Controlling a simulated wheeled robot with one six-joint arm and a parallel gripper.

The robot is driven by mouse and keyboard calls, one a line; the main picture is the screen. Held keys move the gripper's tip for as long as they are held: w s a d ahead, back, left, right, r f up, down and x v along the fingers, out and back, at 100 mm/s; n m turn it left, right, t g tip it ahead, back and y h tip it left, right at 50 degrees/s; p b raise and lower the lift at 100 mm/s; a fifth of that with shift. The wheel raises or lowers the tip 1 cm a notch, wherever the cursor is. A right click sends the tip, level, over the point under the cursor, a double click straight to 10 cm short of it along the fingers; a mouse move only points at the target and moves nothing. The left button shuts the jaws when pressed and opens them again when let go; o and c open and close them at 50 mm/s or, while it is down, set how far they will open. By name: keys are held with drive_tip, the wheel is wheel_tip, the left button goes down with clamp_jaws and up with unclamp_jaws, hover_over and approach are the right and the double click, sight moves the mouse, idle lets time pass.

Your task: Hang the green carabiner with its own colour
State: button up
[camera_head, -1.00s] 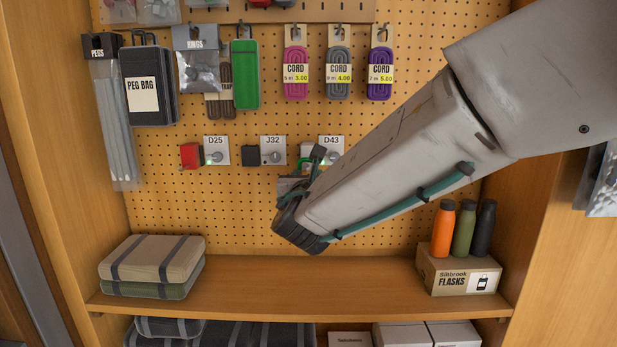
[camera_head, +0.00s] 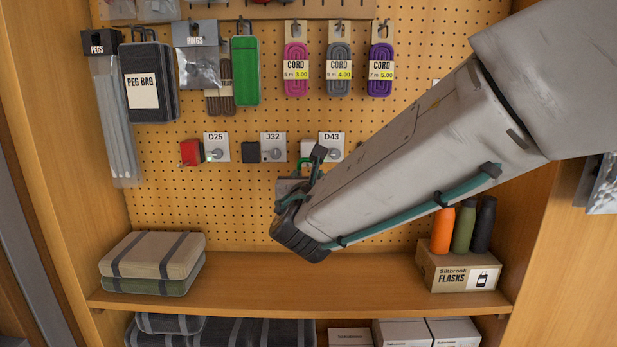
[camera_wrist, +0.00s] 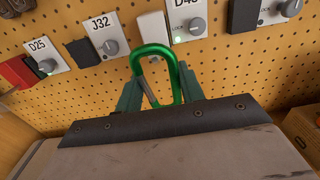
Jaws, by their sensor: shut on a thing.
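The green carabiner (camera_wrist: 152,50) is held between the two teal fingers of my gripper (camera_wrist: 161,90), its rounded end pointing up toward the pegboard. In the head view a bit of it shows above my gripper (camera_head: 304,178), mostly hidden by the arm.
Above hang a peg bag (camera_head: 146,85), a green pouch (camera_head: 245,70) and packs of cord (camera_head: 338,70). The shelf (camera_head: 300,280) below holds folded cases (camera_head: 152,256) at left and a box of flasks (camera_head: 458,270) at right. Its middle is clear.

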drive_tip(key=s, duration=0.6)
drive_tip(key=shift+s+r, duration=0.15)
idle(0.4)
idle(1.0)
